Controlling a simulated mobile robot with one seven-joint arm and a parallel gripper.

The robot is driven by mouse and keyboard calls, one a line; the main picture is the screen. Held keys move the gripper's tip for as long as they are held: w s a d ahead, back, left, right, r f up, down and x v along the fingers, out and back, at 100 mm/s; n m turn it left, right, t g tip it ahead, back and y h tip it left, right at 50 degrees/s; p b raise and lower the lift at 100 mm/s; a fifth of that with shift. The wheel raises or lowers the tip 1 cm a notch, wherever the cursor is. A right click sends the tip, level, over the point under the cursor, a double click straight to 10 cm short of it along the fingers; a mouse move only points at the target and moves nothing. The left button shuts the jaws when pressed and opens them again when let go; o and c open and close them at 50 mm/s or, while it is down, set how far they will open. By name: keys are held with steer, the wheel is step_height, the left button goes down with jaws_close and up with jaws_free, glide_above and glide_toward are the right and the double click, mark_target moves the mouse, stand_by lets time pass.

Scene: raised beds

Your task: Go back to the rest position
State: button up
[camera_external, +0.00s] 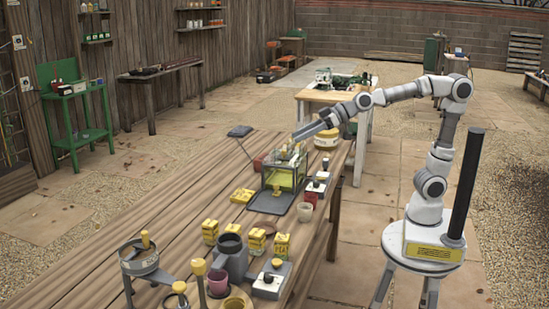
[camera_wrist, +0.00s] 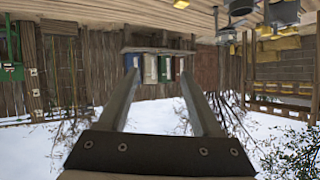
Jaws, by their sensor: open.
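My gripper (camera_external: 291,147) is at the end of my outstretched arm, over the long wooden table near a clear-sided yellowish box (camera_external: 283,174). In the external view its tip is small, and I cannot tell whether it touches the box. In the wrist view my gripper (camera_wrist: 160,74) shows two fingers standing apart with nothing between them. The wrist picture looks upside down, with the wooden tabletop along its upper edge.
Several yellow packs, a grey pot (camera_external: 231,256) and a sieve stand (camera_external: 139,257) crowd the near end. The table's left side (camera_external: 130,215) is mostly clear.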

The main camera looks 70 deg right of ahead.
steer(key=s+d+f+m+g+h, duration=0.1)
steer(key=s+d+f+g+h, duration=0.1)
steer(key=s+d+f, duration=0.35)
steer(key=s+d+f+m+g+h+p, duration=0.1)
steer(key=s+d+f+m+g+h, duration=0.15)
steer(key=s+d, duration=0.65)
steer(key=s+d+f+m+g+h, duration=0.1)
steer(key=s+d+f+h, duration=0.1)
steer(key=s+d+f, duration=0.45)
step_height(320, 180, up, 18)
steer(key=p, duration=1.7)
steer(key=shift+s+r, duration=0.15)
steer(key=shift+s, duration=0.25)
steer(key=shift+a+y, duration=0.1)
steer(key=shift+y, duration=0.15)
step_height(320, 180, down, 29)
steer(key=b, duration=2.8)
steer(key=shift+b, duration=0.4)
